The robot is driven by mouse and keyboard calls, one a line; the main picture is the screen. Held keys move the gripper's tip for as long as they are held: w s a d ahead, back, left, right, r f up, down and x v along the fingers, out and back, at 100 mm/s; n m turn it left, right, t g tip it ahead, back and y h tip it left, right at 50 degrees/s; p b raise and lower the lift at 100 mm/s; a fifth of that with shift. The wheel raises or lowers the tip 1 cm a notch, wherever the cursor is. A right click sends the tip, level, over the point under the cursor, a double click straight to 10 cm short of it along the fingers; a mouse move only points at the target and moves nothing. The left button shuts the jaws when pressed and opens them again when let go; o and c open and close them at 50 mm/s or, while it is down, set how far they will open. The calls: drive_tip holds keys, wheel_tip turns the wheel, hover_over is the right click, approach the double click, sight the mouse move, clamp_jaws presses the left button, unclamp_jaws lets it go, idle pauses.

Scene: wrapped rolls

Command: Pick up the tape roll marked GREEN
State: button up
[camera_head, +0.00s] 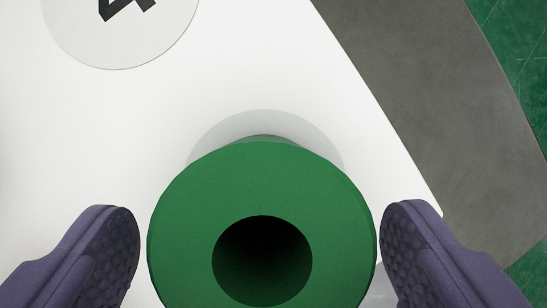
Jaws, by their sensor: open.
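A green tape roll (262,180) stands at the bottom middle of the view, seen from above with its dark round hole facing me. No marking can be read on it from here. It rests on or over a pale grey disc (262,120) on the white surface, and its lower edge is cut off by the frame. My gripper (260,245) is open, with one purple padded finger on each side of the roll. A gap shows between the roll and the left finger. The right finger is very close to the roll, and I cannot tell whether they touch.
The white table top (290,60) is clear around the roll. A grey disc with a black 4 (120,35) lies at the top left. The table's slanted edge runs down the right side, with grey floor (430,90) and green tiles (520,50) beyond it.

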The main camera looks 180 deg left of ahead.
sight(262, 222)
drive_tip(key=b+x, duration=0.1)
drive_tip(key=x, duration=0.2)
drive_tip(key=shift+f+b, duration=0.15)
drive_tip(key=shift+b, duration=0.15)
drive_tip(key=shift+c, duration=0.3)
drive_tip(key=c, duration=1.1)
drive_tip(key=shift+c, duration=0.2)
drive_tip(key=shift+d+r, duration=0.1)
drive_tip(key=shift+r, duration=0.15)
